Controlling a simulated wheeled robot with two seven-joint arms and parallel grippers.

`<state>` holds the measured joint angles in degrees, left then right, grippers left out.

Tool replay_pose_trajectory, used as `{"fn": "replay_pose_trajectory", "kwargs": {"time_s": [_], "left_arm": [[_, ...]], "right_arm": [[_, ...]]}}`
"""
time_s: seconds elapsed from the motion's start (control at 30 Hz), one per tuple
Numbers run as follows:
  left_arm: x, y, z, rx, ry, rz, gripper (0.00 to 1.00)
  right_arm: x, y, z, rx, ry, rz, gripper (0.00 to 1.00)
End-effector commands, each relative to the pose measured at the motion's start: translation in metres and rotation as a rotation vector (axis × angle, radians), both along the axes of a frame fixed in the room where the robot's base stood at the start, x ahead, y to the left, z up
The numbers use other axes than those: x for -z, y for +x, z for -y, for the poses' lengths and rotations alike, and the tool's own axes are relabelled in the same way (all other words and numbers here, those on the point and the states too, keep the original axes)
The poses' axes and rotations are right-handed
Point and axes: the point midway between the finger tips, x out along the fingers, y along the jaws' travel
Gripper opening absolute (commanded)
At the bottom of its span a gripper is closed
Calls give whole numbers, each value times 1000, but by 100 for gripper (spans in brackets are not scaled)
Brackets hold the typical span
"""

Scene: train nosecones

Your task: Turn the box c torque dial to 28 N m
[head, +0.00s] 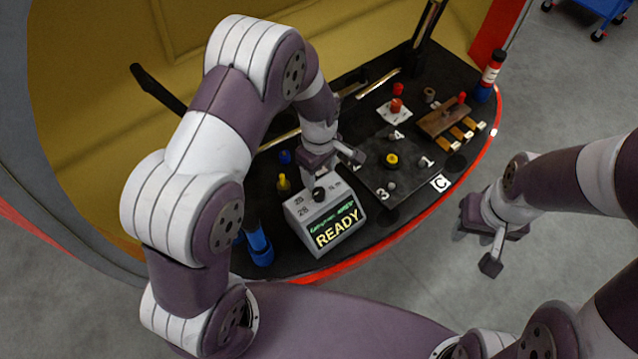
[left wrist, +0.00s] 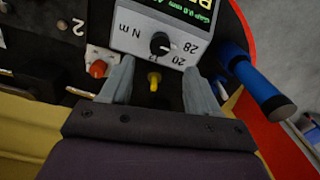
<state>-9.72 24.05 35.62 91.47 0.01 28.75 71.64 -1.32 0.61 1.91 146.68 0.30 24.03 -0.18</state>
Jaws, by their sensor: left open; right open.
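The grey box (head: 325,212) stands at the front of the black table, its screen reading READY. Its black torque dial (head: 319,193) is on top; in the left wrist view the dial (left wrist: 160,43) shows a light mark on its right side, near the printed 28, though its exact setting is too small to tell. The labels 20 and N m also show. My left gripper (head: 336,163) is open just behind the dial; its fingers in the wrist view (left wrist: 159,85) are apart and clear of the dial. My right gripper (head: 490,240) hangs empty over the floor at right.
A yellow knob (head: 283,184) and a blue knob (head: 286,157) stand left of the box. A blue cylinder (head: 259,246) is at its front left. A dark numbered plate (head: 372,182) with a yellow knob lies right of it.

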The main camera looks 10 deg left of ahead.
Motion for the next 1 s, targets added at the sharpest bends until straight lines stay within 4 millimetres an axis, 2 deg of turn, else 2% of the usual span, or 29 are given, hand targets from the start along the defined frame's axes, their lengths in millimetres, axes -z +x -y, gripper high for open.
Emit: {"fn": "replay_pose_trajectory", "kwargs": {"time_s": [0.1,0.23,0.8,0.87,0.93,1.0], "left_arm": [[-25,1,0,0,-1,3,61],[-41,0,0,0,0,1,61],[-44,0,0,6,0,-1,61],[-45,0,0,55,0,2,61],[-41,-3,0,200,0,2,61],[-40,-25,-4,432,0,-21,61]], "right_arm": [[3,0,0,0,0,0,43],[3,0,0,0,0,0,43],[3,0,0,0,0,0,43],[3,0,0,0,0,0,43],[3,0,0,0,0,0,43],[3,0,0,0,0,0,43]]}}
